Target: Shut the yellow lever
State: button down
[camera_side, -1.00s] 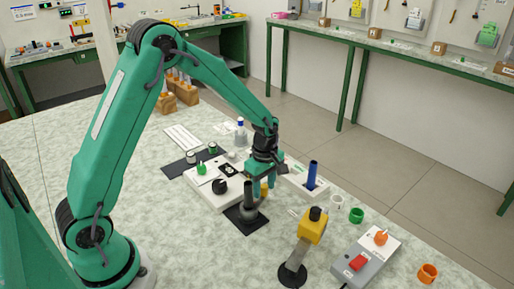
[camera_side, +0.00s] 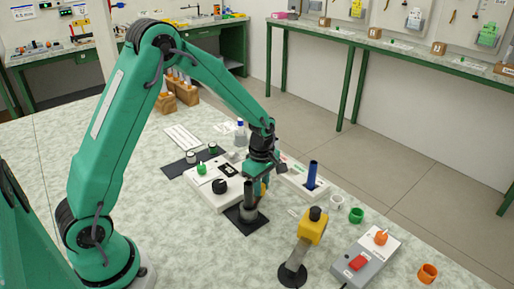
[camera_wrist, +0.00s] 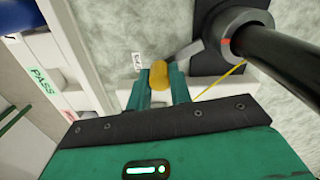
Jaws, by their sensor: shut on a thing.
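The yellow lever tip (camera_wrist: 158,75) sits between the two fingers of my gripper (camera_wrist: 158,84) in the wrist view, and the fingers are shut on it. A short grey lever arm (camera_wrist: 185,57) runs from this tip to a grey round collar (camera_wrist: 232,35) around a black post (camera_wrist: 285,45). In the side view my gripper (camera_side: 258,187) is low beside the collar and post (camera_side: 248,202), which stand on a black mat (camera_side: 243,223). Only a sliver of the yellow tip shows there; my fingers hide the rest.
A white panel (camera_side: 207,191) with a green knob and a black knob lies left of the post. A white block with a blue cylinder (camera_side: 312,174) stands to the right. A yellow block (camera_side: 312,227) on a tilted grey stand and a grey switch box (camera_side: 362,262) are nearer.

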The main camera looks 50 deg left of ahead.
jog(key=shift+s+a, duration=0.1)
jog(key=c, duration=1.3)
grip_release()
jog(key=shift+o, duration=0.2)
jog(key=shift+r, duration=0.15)
notch_tip(320, 180, up, 7)
jog(key=shift+r, duration=0.3)
jog(key=shift+r, duration=0.1)
